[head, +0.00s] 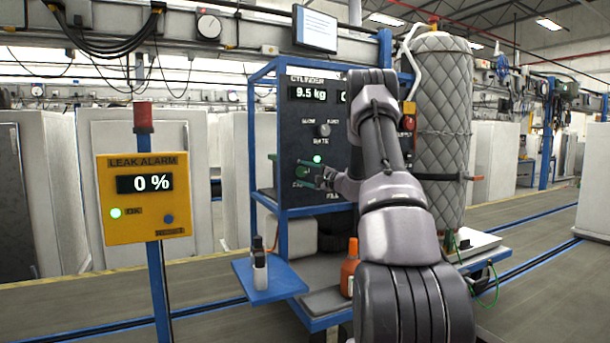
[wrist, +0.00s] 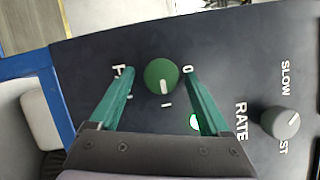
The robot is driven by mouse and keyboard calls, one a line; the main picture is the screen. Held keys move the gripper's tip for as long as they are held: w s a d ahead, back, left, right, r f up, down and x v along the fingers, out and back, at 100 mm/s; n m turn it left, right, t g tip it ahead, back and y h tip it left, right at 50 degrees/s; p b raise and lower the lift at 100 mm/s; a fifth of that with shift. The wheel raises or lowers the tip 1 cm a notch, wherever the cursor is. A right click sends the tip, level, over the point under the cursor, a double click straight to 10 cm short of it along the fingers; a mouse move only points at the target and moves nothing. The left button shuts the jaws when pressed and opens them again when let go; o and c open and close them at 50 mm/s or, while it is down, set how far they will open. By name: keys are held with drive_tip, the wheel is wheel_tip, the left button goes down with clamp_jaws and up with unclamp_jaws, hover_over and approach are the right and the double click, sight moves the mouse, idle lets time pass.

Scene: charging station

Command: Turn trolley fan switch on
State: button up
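A round green knob (wrist: 152,76) with a white pointer sits on the trolley's dark panel (wrist: 235,75) in the wrist view. Marks "0" and "I" are printed beside it, and its pointer faces the "I". Its other label is mostly hidden by a finger and cannot be read. My gripper (wrist: 159,72) is open, with one green finger on each side of the knob. Small gaps show between knob and fingers. In the head view my gripper (head: 318,181) is at the panel's lower part, where the knob is hard to tell from the green fingers.
A grey RATE knob (wrist: 280,122) and a lit green lamp (head: 317,159) are on the same panel. The blue trolley frame (head: 282,140) edges it. A yellow leak alarm box (head: 147,218) stands left, and a quilted cylinder (head: 440,120) stands right.

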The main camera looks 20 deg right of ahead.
drive_tip(key=shift+s, duration=0.1)
drive_tip(key=v, duration=1)
drive_tip(key=shift+s, duration=0.25)
drive_tip(key=shift+d, duration=0.1)
